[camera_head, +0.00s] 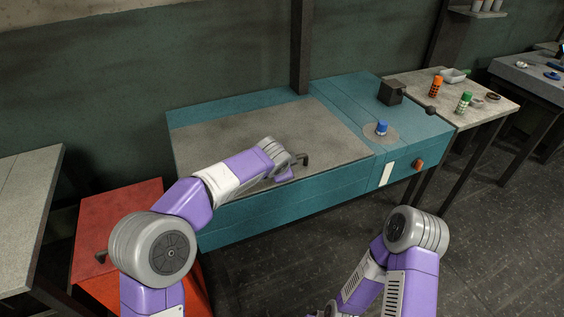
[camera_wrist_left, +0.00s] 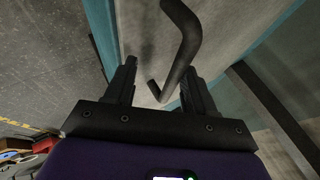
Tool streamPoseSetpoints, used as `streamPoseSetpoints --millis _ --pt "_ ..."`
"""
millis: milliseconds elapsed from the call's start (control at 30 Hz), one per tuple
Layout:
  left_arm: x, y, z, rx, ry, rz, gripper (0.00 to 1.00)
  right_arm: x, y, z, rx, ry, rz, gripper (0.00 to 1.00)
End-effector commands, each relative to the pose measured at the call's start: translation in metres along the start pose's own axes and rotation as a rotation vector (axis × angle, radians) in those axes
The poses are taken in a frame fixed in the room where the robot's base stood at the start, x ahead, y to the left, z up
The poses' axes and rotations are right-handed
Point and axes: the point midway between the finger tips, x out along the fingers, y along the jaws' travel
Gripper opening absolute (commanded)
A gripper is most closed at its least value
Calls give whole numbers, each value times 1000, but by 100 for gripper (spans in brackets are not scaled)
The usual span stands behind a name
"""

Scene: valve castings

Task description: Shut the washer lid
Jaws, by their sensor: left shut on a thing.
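The washer is a long teal cabinet (camera_head: 270,207) against the wall. Its grey lid (camera_head: 215,142) lies flat or nearly flat on the left part of the top; I cannot tell whether a small gap remains. A dark bent handle (camera_head: 304,160) stands at the lid's front right. My left gripper (camera_head: 290,173) is at this handle, shut on it. In the left wrist view the handle (camera_wrist_left: 184,48) passes between the fingers of the left gripper (camera_wrist_left: 160,85). My right arm shows at the lower right, with its gripper out of view.
The washer's right part carries a dark box (camera_head: 391,92) and a blue knob (camera_head: 381,127). An orange knob (camera_head: 419,163) is on its front. A red cabinet (camera_head: 118,207) stands at the left. A side table (camera_head: 458,82) with orange and green cans is at the right.

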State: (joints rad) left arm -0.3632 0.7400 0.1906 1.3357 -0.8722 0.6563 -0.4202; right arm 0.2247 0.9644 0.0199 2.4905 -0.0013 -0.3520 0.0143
Motion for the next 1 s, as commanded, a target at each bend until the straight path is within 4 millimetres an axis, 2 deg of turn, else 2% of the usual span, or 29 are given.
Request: streamPoseSetpoints --millis 33,267,367,600,700,1000 --pt "7 12 2 3 -11 28 42 0 0 0 0 0 0 95" --pt "2 11 2 3 -12 26 42 -1 0 0 0 0 0 95" --pt "-11 9 2 3 -10 23 42 -4 -1 0 0 0 0 95" --pt "-56 4 -1 2 -2 11 42 -12 -4 1 0 0 0 95" --pt "-68 2 -1 0 -1 7 42 -14 -5 1 0 -1 0 95" --pt "-77 1 0 -1 1 2 42 -15 -6 1 0 0 0 95"
